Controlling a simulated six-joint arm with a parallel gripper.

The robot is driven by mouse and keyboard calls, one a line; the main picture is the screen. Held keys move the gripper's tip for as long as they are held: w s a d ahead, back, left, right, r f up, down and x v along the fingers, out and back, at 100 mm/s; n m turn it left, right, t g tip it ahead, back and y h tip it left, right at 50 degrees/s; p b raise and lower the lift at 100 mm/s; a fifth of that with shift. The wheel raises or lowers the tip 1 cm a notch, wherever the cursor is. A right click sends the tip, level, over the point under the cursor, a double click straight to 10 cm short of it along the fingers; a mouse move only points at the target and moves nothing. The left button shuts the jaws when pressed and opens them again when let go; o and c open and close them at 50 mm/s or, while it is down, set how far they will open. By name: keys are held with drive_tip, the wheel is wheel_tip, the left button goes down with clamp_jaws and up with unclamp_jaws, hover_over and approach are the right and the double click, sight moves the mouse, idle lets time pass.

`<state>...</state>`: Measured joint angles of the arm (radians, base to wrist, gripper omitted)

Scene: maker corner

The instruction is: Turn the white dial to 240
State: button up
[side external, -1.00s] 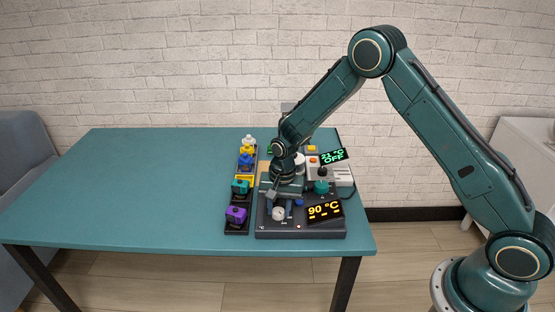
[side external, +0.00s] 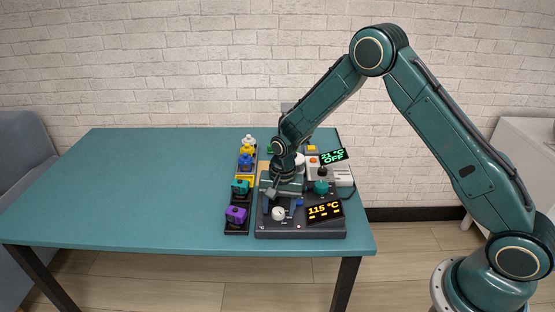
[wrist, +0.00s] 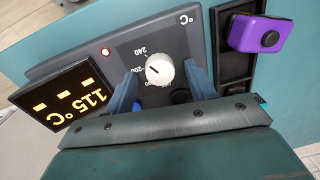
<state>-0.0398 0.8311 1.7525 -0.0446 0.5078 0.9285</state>
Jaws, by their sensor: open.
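The white dial (side external: 278,213) sits on the dark front panel (side external: 290,233). In the wrist view the dial (wrist: 160,71) has a dark pointer mark toward its upper left, and the printed numbers 240 and 200 show beside it. The panel's display (side external: 324,211) reads 115 °C in yellow; it also shows in the wrist view (wrist: 72,95). My gripper (side external: 282,206) is open, with its blue fingers apart on either side of the dial. In the wrist view the gripper (wrist: 162,78) shows clear gaps between each finger and the dial.
Left of the panel, a black rack holds a purple block (side external: 236,214), a teal block (side external: 240,187) and other coloured pieces. Behind it, a grey unit with a teal knob (side external: 321,186) has a green display (side external: 334,156) reading OFF. The table's left side is clear.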

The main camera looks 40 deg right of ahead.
sight(282, 211)
wheel_tip(282, 211, up, 13)
drive_tip(key=shift+s+d+r, duration=0.2)
drive_tip(key=shift+s+d, duration=0.1)
idle(0.4)
drive_tip(key=s+d+r+n+t, duration=0.1)
drive_tip(key=s+r+n+t, duration=0.3)
drive_tip(key=s+r, duration=1.1)
drive_tip(key=s+d+r+n+t, duration=0.1)
drive_tip(key=s+n, duration=0.5)
drive_tip(key=s, duration=0.9)
drive_tip(key=shift+s+d+r+h, duration=0.2)
drive_tip(key=shift+s+r+h, duration=0.1)
drive_tip(key=shift+r, duration=0.4)
